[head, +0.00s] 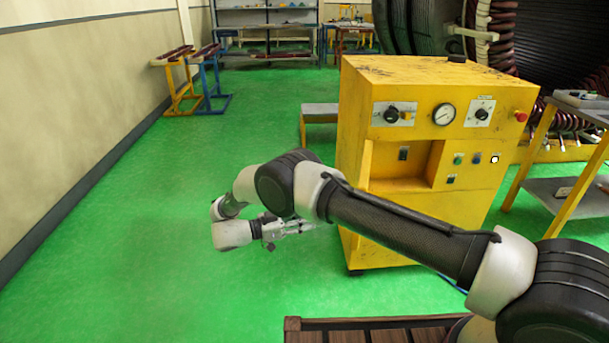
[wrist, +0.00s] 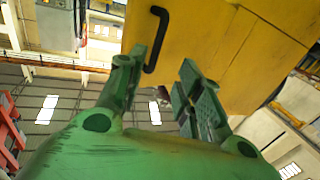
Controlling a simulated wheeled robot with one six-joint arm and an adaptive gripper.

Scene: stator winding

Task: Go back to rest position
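My gripper (head: 303,227) is at the end of my folded arm, in the middle of the head view, over the green floor and just left of the yellow machine cabinet (head: 375,225). Its fingers point right. In the wrist view, my gripper (wrist: 162,62) shows two green-tinted fingers spread apart with nothing between them. The yellow cabinet (wrist: 200,35) fills the top of that view, with a black bar handle (wrist: 157,40) beyond the fingertips. I cannot judge the exact gap between fingers and cabinet.
A brown slatted surface (head: 350,336) lies at the bottom edge. A yellow-legged table (head: 560,190) stands at the right. Blue and yellow stands (head: 190,85) are by the left wall, and shelves (head: 265,35) are at the back. The green floor at the left is clear.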

